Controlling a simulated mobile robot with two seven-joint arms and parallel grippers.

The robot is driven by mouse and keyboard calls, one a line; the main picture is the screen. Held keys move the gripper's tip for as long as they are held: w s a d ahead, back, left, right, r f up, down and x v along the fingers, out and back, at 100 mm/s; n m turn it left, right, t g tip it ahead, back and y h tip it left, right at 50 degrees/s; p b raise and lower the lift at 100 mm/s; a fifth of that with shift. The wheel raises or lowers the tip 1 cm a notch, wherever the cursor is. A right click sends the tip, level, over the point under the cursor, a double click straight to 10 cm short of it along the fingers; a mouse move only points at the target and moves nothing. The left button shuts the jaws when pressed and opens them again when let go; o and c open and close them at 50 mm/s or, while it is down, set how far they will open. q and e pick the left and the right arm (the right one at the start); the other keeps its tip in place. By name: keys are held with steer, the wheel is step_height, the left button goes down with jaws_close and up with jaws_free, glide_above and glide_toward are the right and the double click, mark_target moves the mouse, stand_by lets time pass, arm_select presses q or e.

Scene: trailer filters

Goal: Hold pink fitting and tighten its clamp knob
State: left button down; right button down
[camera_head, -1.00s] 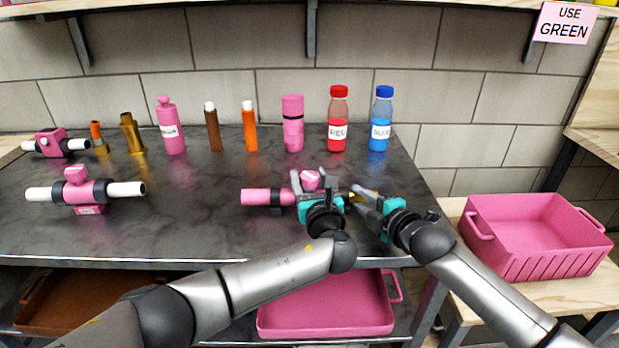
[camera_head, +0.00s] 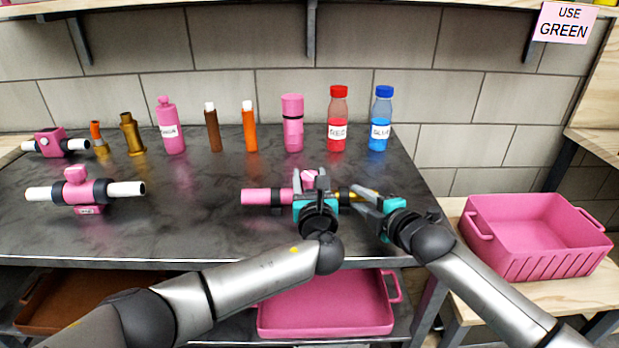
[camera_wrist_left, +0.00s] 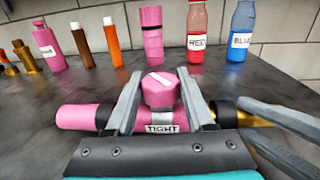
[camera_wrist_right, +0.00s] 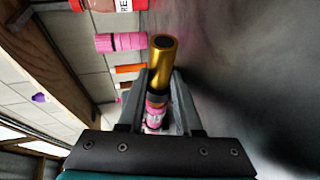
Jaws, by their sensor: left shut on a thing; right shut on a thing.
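The pink fitting (camera_head: 266,196) lies on the dark bench. Its pink body is at the left and a gold pipe end (camera_wrist_left: 255,119) at the right, with black collars between. Its pink clamp knob (camera_wrist_left: 160,93) has a white line across its top; a label reading TIGHT shows below it. My left gripper (camera_head: 318,182) is shut on the knob, one finger on each side. My right gripper (camera_head: 364,193) is shut on the gold end, which also shows between its fingers in the right wrist view (camera_wrist_right: 162,62). The left gripper hides part of the fitting in the head view.
Another pink clamp fitting with white ends (camera_head: 76,190) lies at the left, a smaller one (camera_head: 52,143) behind it. Bottles and cartridges, including a red-capped bottle (camera_head: 338,120), line the back. A pink crate (camera_head: 535,247) stands at the right; the bench's front middle is clear.

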arm_select(q)
steer(key=m+h, duration=0.2)
steer(key=h, duration=0.2)
steer(key=m+g+h, duration=0.1)
steer(key=m+h, duration=0.2)
steer(key=h, duration=0.1)
steer(key=shift+a, duration=0.15)
arm_select(e)
steer(key=shift+a, duration=0.1)
arm_select(q)
steer(key=shift+d+r+m+g+h, duration=0.35)
steer(key=shift+m+h, duration=0.2)
steer(key=shift+h, duration=0.25)
steer(key=shift+d+r+m+g+h, duration=0.15)
steer(key=shift+r+m+g+h, duration=0.1)
steer(key=shift+m+g+h, duration=0.4)
arm_select(e)
steer(key=shift+f, duration=0.1)
arm_select(q)
steer(key=shift+h, duration=0.25)
arm_select(e)
steer(key=shift+s+a, duration=0.1)
arm_select(q)
steer(key=shift+f, duration=0.1)
arm_select(e)
steer(key=shift+f, duration=0.1)
arm_select(q)
steer(key=shift+a+f, duration=0.25)
steer(key=shift+f, duration=0.05)
